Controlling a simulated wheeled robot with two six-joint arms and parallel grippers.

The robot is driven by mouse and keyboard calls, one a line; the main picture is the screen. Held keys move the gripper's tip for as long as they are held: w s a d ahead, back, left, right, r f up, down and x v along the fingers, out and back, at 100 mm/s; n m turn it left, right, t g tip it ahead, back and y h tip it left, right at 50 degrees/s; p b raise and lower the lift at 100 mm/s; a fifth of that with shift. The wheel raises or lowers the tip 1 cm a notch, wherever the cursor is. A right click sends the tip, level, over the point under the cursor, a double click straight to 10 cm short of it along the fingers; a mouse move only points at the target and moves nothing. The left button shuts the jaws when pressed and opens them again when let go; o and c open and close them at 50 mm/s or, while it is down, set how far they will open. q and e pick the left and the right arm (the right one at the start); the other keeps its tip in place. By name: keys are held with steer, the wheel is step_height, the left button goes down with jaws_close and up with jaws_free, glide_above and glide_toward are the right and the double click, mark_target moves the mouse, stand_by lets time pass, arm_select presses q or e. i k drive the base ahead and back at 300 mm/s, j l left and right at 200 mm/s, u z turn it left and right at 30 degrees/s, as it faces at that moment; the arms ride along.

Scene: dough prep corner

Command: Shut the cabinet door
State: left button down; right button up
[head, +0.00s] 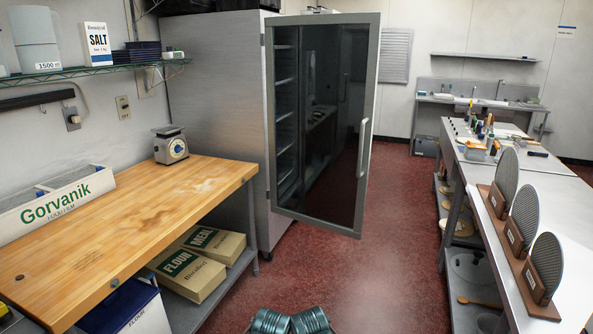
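The cabinet (215,110) is a tall steel unit against the left wall. Its door (325,215) has a grey frame and dark glass. The door stands open, swung out from the cabinet front over the red floor. Its hinge side is at the left, and its free right edge looks closer to me. A vertical pale handle (364,147) is on that right edge. Some shelves show through the left part of the glass. Neither of my grippers is in view; only two teal rounded parts, seemingly of my own arms, show at the bottom edge.
A wooden-topped table (150,210) with a scale (171,146) stands at the left, before the cabinet. A long steel counter (515,240) with upright round discs runs along the right. The red floor (385,270) between them is clear.

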mark_target(321, 69)
steer(key=i+j+z, duration=0.1)
steer(key=i, duration=0.5)
steer(key=i+j+z, duration=0.15)
steer(key=i, duration=0.5)
steer(key=i+l, duration=0.1)
steer(key=i, duration=0.45)
steer(key=i+l, duration=0.1)
steer(key=i, duration=0.4)
steer(key=u, duration=0.05)
